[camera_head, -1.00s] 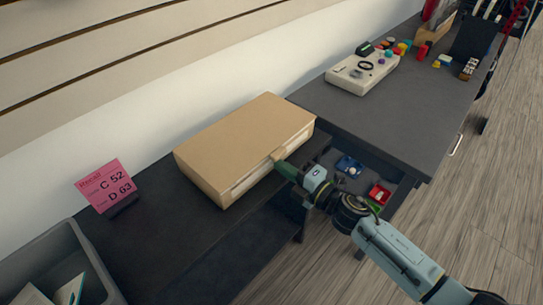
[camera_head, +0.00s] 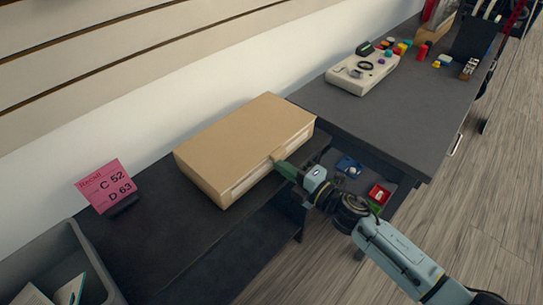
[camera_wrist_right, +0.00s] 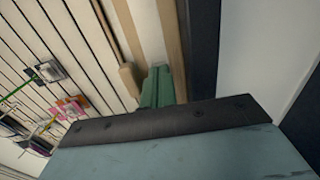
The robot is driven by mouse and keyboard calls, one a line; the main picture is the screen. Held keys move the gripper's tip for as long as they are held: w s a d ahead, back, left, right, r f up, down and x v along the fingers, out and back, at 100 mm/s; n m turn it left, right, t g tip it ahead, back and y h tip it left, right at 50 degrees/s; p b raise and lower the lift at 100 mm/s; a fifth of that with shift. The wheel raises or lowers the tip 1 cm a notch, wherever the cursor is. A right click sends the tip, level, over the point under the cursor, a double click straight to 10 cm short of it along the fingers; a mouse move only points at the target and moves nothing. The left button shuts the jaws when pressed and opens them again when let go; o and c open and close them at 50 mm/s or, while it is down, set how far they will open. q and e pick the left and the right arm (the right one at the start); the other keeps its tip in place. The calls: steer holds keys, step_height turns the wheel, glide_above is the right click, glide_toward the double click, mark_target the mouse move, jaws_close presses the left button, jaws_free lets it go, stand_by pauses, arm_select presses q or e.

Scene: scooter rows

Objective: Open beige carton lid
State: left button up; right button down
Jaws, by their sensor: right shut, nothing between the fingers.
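The beige carton (camera_head: 245,145) lies on the dark bench in the head view, with its lid flat and closed over the top. A small tab (camera_head: 277,155) shows at the front edge of the lid. My right gripper (camera_head: 281,165) is at the carton's front side, its green fingers shut just below the tab. I cannot tell whether the fingertips touch it. In the right wrist view the shut green fingers (camera_wrist_right: 158,88) show beside a tan tab (camera_wrist_right: 129,78). My left gripper is out of view.
A pink sign (camera_head: 106,186) and a grey bin (camera_head: 62,262) stand left on the bench (camera_head: 160,230). A higher dark table (camera_head: 400,120) on the right carries a pale device (camera_head: 362,72).

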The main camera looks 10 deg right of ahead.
steer(key=shift+r, duration=0.15)
steer(key=shift+r+p, duration=1.3)
steer(key=shift+p, duration=0.05)
step_height(320, 180, up, 5)
steer(key=p, duration=0.4)
steer(key=shift+w+a+p, duration=0.1)
steer(key=shift+w+p, duration=0.05)
steer(key=shift+p, duration=0.25)
